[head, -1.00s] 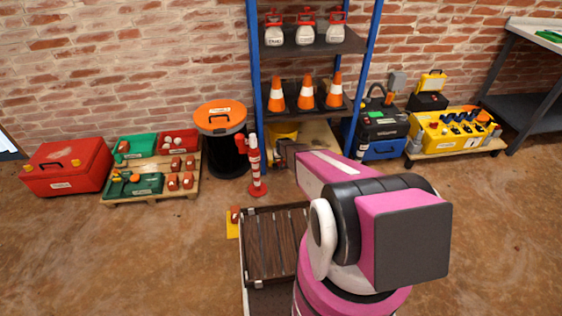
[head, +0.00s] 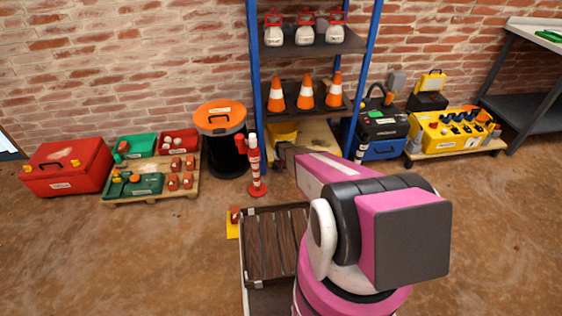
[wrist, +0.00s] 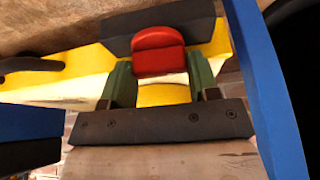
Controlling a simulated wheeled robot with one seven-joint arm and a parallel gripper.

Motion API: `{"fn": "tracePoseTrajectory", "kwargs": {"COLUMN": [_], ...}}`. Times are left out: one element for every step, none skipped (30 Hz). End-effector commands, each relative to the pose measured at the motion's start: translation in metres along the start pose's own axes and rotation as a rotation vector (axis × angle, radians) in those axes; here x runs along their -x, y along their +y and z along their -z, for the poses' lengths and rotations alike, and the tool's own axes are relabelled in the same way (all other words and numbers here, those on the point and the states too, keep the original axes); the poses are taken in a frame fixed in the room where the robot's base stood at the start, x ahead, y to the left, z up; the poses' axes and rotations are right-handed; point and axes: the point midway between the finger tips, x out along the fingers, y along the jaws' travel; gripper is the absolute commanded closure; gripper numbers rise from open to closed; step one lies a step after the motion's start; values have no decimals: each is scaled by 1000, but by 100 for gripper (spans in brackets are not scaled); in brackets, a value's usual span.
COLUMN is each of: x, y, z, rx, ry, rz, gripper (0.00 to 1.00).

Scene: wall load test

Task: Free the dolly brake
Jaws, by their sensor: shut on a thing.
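My gripper (wrist: 160,85) is shut on a rounded red part (wrist: 158,55), with a green finger on each side of it. A dark flat piece lies just beyond the red part, with yellow behind; whether these are joined to it I cannot tell. In the head view my gripper (head: 284,154) reaches to the front of the rack's lowest level, and its grip is too small to make out. A low slatted dark wooden deck (head: 272,240), possibly the dolly, shows nearer, partly hidden by my arm. A yellow piece with a reddish block (head: 233,222) sits at its left corner.
The blue rack (head: 254,70) holds lanterns and orange cones. A red-and-white post (head: 255,165) stands just left of my gripper. A black drum with an orange lid (head: 220,117) is behind it. A blue toolbox (head: 383,150) stands right.

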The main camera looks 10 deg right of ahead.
Motion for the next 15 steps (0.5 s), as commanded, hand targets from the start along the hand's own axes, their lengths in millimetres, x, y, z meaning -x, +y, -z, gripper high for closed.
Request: {"fn": "tracePoseTrajectory", "kwargs": {"x": [0,0,0,0,0,0,0,0,0,0,0,0,0,0,0], "y": [-1,-1,-1,-1,-1,-1,-2,-1,-1,-1,-1,-1,-1,-1,-1], "z": [0,0,0,0,0,0,0,0,0,0,0,0,0,0,0], "rx": [-22,-37,-62,-79,-97,-120,-138,-156,-181,-198,-216,-238,-253,-268,-285], "ry": [-2,-2,-2,-2,-2,-2,-3,-2,-2,-2,-2,-2,-2,-2,-2], "rz": [-10,-17,-26,-34,-41,-51,-58,-66,-75,-83,-90,-100,-106,-112,-119], "gripper": [68,68,68,68,68,68,68,68,68,68,68,68,68,68,68]}}
